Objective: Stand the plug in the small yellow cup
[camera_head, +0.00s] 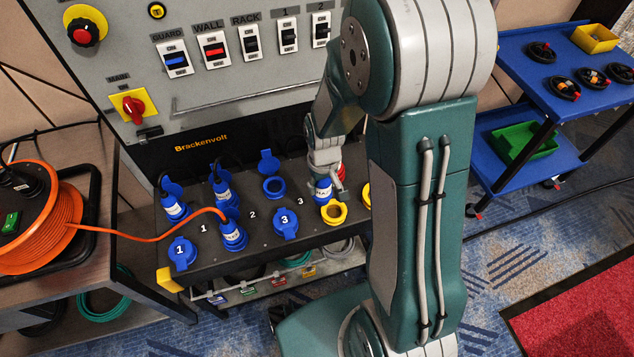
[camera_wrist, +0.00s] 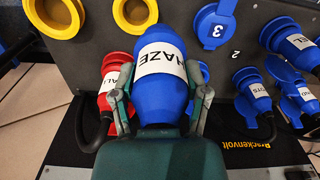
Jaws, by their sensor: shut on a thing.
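My gripper (camera_wrist: 160,98) is shut on the blue plug (camera_wrist: 160,50), with one finger on each side of its body. The plug has a white label reading HAZE. In the head view the plug (camera_head: 322,190) is just behind the small yellow cup (camera_head: 333,212), partly covered by my gripper (camera_head: 325,165). In the wrist view the small yellow cup (camera_wrist: 138,12) is beyond the plug's far end and cut by the top edge. A wider-looking yellow cup (camera_wrist: 52,15) is left of it. The gap between plug and cup is hard to judge.
A red connector (camera_wrist: 116,68) with a black cable stands close beside my gripper. Blue sockets and plugs (camera_head: 232,234) fill the dark panel to the left; an orange cable runs to one. The grey switch panel (camera_head: 240,85) rises behind. My arm hides the panel's right end.

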